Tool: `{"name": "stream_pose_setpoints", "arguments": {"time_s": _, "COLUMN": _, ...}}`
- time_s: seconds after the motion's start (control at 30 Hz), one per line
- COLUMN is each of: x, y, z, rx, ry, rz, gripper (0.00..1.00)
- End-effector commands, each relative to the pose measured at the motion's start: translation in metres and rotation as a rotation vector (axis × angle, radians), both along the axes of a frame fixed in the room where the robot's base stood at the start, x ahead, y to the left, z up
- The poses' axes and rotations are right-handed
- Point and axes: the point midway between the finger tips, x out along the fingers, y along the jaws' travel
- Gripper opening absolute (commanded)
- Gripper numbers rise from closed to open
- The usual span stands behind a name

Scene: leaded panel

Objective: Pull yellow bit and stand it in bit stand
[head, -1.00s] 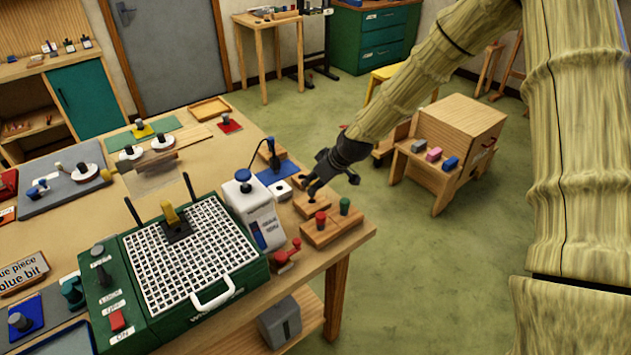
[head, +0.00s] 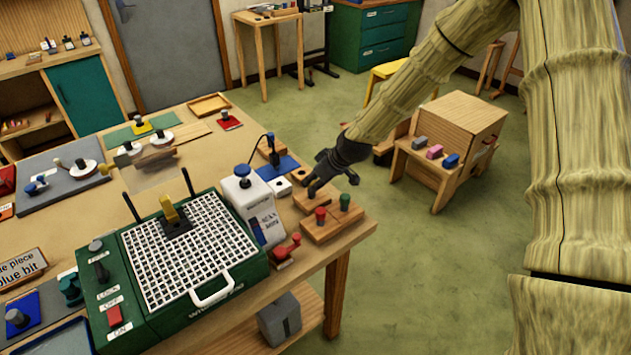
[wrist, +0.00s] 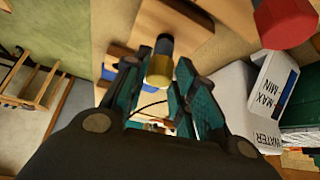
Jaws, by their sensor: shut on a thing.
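My gripper (head: 312,188) is at the right end of the bench, low over a small wooden block (head: 308,204). In the wrist view my gripper (wrist: 158,88) is shut on a small piece with a yellow near end and a dark far end, seemingly the yellow bit (wrist: 159,72). Its dark end points at the wooden block (wrist: 178,25). I cannot tell whether it sits in a hole. The head view hides the bit behind the fingers. Another yellow piece (head: 169,208) stands on a black base on the green grinder's white grid (head: 190,255).
A wooden block with a red knob (head: 320,216) and a green knob (head: 345,202) stands close in front. The bench edge (head: 345,245) is near; open floor lies right.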

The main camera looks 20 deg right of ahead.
Motion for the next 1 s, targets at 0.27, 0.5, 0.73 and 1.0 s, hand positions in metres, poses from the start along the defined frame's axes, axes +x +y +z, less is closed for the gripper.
{"name": "stream_pose_setpoints", "arguments": {"time_s": 0.27, "x": 0.0001, "y": 0.0, "z": -0.0059, "rx": 0.0, "ry": 0.0, "rz": 0.0, "gripper": 0.04}}
{"name": "stream_pose_setpoints", "arguments": {"time_s": 0.5, "x": 0.0002, "y": 0.0001, "z": -0.0086, "rx": 0.0, "ry": 0.0, "rz": 0.0, "gripper": 0.34}}
{"name": "stream_pose_setpoints", "arguments": {"time_s": 0.73, "x": 0.0, "y": 0.0, "z": -0.0086, "rx": 0.0, "ry": 0.0, "rz": 0.0, "gripper": 0.52}}
{"name": "stream_pose_setpoints", "arguments": {"time_s": 1.0, "x": -0.0012, "y": -0.001, "z": -0.006, "rx": 0.0, "ry": 0.0, "rz": 0.0, "gripper": 0.52}}
